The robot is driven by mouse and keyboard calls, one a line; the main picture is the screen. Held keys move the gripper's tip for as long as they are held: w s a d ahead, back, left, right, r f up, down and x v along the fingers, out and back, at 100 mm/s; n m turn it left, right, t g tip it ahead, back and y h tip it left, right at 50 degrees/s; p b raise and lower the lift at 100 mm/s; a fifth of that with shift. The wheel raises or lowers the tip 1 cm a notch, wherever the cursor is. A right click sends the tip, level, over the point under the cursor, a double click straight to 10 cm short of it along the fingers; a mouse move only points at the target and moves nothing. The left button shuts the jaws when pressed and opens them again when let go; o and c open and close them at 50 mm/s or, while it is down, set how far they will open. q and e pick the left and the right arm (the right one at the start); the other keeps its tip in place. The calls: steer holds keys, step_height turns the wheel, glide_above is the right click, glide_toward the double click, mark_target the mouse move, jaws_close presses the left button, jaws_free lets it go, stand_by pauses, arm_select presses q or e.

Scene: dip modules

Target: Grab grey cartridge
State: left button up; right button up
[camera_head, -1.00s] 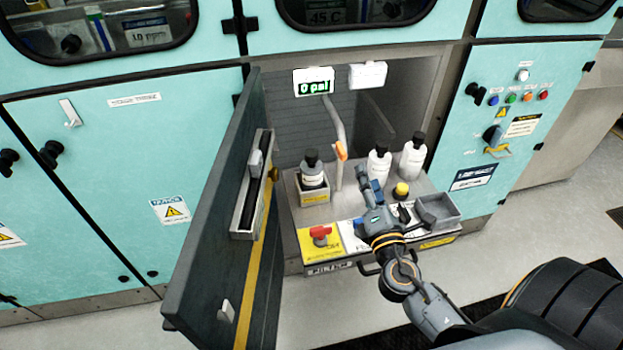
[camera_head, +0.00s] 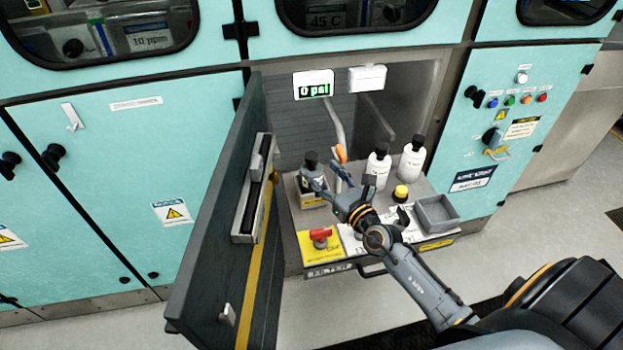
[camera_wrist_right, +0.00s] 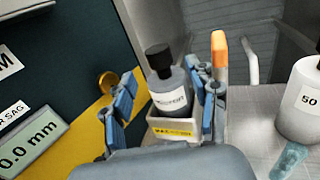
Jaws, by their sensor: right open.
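The grey cartridge (camera_head: 309,184) is a grey bottle with a black cap and a white label. It stands upright in a small square holder (camera_head: 314,201) at the left of the open bay. In the right wrist view the cartridge (camera_wrist_right: 172,88) appears between my open fingers, with the holder (camera_wrist_right: 178,140) below it. My right gripper (camera_head: 322,184) is open and empty, close in front of the cartridge. In the right wrist view the gripper (camera_wrist_right: 163,84) has one blue-grey finger on each side. Whether a finger touches the bottle is unclear. My left gripper is not in view.
Two white bottles (camera_head: 377,166) (camera_head: 411,160) stand further right, near a yellow-topped button (camera_head: 400,192) and an empty grey tray (camera_head: 447,211). The open door (camera_head: 215,215) bounds the left.

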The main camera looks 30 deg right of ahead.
mark_target(315, 164)
steer(key=shift+w+a, duration=0.2)
steer(key=shift+w, duration=2.9)
steer(key=shift+r, duration=0.1)
jaws_close()
